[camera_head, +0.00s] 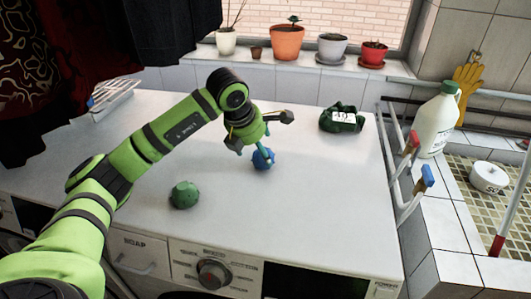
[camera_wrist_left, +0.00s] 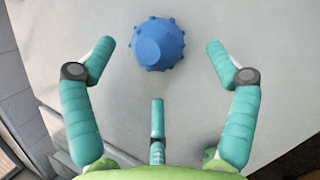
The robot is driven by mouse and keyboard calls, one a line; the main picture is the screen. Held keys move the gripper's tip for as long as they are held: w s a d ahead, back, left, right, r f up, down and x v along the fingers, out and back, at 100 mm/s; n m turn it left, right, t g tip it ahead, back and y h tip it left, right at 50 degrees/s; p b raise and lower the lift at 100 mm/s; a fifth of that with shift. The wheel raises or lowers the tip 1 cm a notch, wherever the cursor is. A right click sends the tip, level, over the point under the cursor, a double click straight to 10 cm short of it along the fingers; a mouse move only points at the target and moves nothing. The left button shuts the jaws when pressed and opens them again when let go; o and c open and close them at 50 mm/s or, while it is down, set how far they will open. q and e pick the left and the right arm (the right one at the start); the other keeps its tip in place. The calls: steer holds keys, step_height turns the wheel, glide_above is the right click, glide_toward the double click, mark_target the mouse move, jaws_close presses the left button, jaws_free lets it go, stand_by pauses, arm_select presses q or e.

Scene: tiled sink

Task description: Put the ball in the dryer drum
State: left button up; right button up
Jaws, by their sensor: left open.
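A blue knobbly ball (camera_head: 263,158) rests on the white top of the machine (camera_head: 300,210), near its middle. In the left wrist view the same ball (camera_wrist_left: 160,45) lies at top centre, between and just beyond the spread fingers. My left gripper (camera_head: 258,143) is open above and right beside the ball. In the wrist view its fingers (camera_wrist_left: 160,68) are apart, with nothing held. The front of the machine shows a round dial (camera_head: 213,272) and a soap drawer (camera_head: 138,250). The dryer drum does not show. My right gripper is not in view.
A green knobbly object (camera_head: 184,194) lies near the front left. A dark green object (camera_head: 342,118) with white markings sits back right. Potted plants (camera_head: 287,43) line the sill. A white bottle (camera_head: 438,120) and a rack (camera_head: 408,165) stand right. The front right top is clear.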

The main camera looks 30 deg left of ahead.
mark_target(261, 156)
arm_select(q)
steer(key=p+x, duration=0.2)
steer(key=x, duration=0.2)
steer(key=shift+w+a+f, duration=0.1)
steer(key=shift+w+f, duration=0.05)
steer(key=shift+f, duration=0.15)
steer(key=shift+w+f, duration=0.15)
steer(key=shift+f, duration=0.1)
steer(key=c, duration=1.4)
steer(key=shift+r, duration=0.1)
